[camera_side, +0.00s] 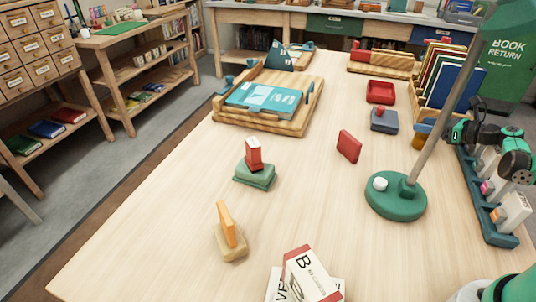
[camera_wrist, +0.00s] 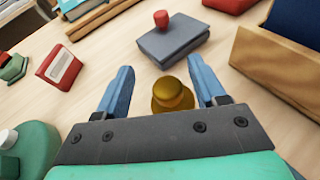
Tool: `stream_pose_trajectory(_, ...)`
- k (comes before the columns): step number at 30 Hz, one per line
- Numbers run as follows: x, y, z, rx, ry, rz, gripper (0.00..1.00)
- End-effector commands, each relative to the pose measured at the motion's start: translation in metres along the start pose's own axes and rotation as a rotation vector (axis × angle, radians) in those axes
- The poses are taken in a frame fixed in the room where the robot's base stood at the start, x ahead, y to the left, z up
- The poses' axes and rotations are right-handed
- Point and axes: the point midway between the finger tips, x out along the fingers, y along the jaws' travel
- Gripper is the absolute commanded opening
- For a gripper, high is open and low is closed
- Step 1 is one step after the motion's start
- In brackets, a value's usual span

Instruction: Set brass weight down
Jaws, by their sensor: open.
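The brass weight (camera_side: 419,142) is a small golden-brown piece that appears to stand on the wooden table, right of the grey block. In the wrist view the brass weight (camera_wrist: 173,93) sits between the two blue fingers, with a gap visible on each side. My gripper (camera_wrist: 160,72) is open around it. In the side view my gripper (camera_side: 426,125) is just above and around the weight, partly behind the lamp pole. The weight's lower part is partly hidden by the gripper body in the wrist view.
A grey block with a red knob (camera_side: 384,122) is close by on the left, with a red tray (camera_side: 380,92) behind it. A wooden book rack (camera_side: 447,85) stands beyond the weight. A green lamp base (camera_side: 397,203) is in front. A red upright piece (camera_side: 349,146) stands left.

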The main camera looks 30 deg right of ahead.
Motion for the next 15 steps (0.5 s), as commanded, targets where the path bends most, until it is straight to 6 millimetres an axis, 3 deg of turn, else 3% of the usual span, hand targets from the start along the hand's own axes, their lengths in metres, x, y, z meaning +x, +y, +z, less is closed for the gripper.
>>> stream_pose_trajectory(4,-0.007,0.000,0.011,0.001,0.000,-0.002,0.64)
stream_pose_trajectory(8,-0.038,0.000,0.011,0.003,-0.001,-0.005,0.64)
stream_pose_trajectory(15,-0.048,0.004,0.052,0.000,0.000,0.000,0.64)
